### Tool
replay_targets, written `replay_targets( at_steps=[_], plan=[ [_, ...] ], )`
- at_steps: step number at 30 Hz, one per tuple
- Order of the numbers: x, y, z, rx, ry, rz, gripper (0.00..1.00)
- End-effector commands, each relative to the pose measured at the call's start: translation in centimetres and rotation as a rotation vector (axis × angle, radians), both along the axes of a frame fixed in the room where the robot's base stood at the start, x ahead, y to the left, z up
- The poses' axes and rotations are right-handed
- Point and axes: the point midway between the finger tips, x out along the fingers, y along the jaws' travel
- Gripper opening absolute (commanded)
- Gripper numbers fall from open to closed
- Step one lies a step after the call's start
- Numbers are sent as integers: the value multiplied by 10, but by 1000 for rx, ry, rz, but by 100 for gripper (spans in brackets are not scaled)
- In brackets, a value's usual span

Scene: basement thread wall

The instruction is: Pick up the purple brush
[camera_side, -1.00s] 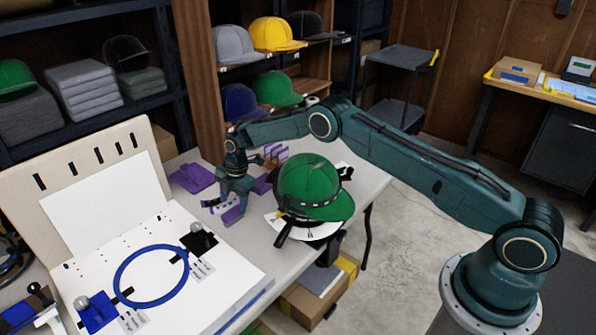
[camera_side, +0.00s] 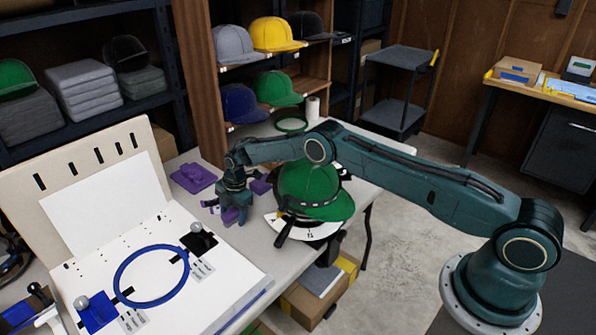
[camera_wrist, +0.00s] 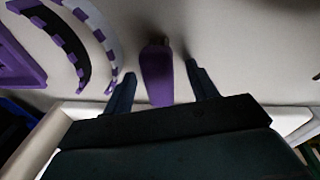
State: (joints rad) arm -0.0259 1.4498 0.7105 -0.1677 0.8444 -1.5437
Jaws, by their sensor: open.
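The purple brush (camera_wrist: 157,75) lies on the pale table in the wrist view, its rounded purple body between my two fingers with a gap on each side. Its far end is dark and in shadow. My gripper (camera_wrist: 160,73) is open, with one finger left and one right of the brush. In the side view my gripper (camera_side: 234,213) points down, low at the table, and a purple piece that appears to be the brush (camera_side: 230,216) shows partly behind the fingers.
A green cap (camera_side: 310,185) on a stand is close to my gripper's right. A purple tray (camera_side: 193,177) lies behind, to the left. A white board with a blue hoop (camera_side: 128,262) stands in front left.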

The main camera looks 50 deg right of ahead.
Motion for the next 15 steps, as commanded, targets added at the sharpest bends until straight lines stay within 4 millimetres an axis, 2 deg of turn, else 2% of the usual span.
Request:
replay_targets(
  at_steps=[13, 15],
  plan=[
    [0, 0, 0, 0, 0, 0, 58],
    [0, 0, 0, 0, 0, 0, 44]
  ],
)
